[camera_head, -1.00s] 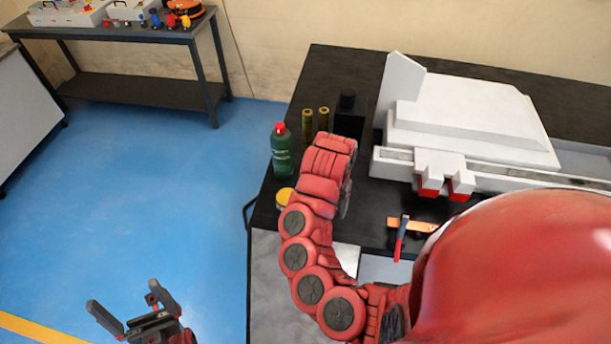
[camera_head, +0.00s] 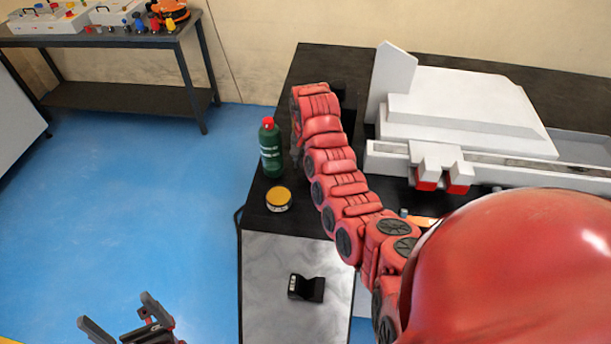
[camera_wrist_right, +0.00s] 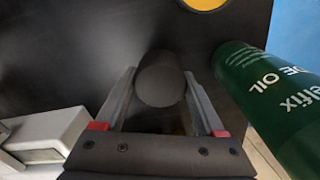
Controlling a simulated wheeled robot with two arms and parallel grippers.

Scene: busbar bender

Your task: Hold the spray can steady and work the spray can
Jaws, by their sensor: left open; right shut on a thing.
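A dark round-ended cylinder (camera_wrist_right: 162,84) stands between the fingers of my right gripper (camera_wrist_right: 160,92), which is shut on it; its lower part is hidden. I cannot tell whether it is the spray can. A green can with a red cap (camera_head: 270,148) stands upright on the black table's left side. It also shows in the right wrist view (camera_wrist_right: 275,95), beside the gripper and apart from its fingers, with white lettering ending in "OIL". In the head view my right arm hides most of its gripper. My left gripper (camera_head: 112,312) is open and empty over the floor, low at the left.
A yellow-topped tin (camera_head: 279,199) stands in front of the green can. A black angled block (camera_head: 307,288) lies on the grey surface (camera_head: 270,320). A white machine with red-tipped blocks (camera_head: 440,160) fills the table's right. A bench (camera_head: 120,40) with equipment stands at back left.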

